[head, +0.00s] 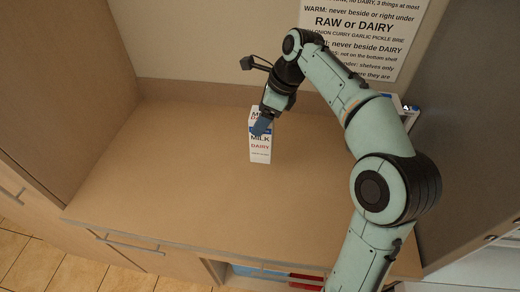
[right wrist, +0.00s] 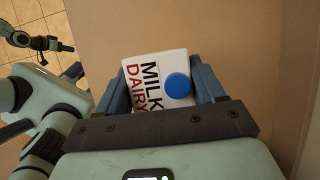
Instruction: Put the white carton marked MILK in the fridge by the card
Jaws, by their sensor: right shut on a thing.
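The white carton marked MILK and DAIRY (head: 260,154) is upright over the wooden counter, towards its back. I cannot tell whether its base touches the counter. My right gripper (head: 263,124) is shut on its upper part. In the right wrist view the carton (right wrist: 150,72), with a blue round cap, sits between the two blue fingers. A small dark and blue end, seemingly my left gripper (right wrist: 48,43), shows far off in that view, too small to read its jaws. The card (head: 366,32) hangs on the back wall, partly hidden by my right arm. A tall grey panel (head: 470,120), perhaps the fridge, stands at right.
The counter (head: 170,170) is bare left of the carton. A tall wooden cabinet side (head: 60,90) bounds it at left. Below the front edge, an opening shows blue and red things (head: 305,281). A pale edge with small items (head: 408,108) shows behind my right arm.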

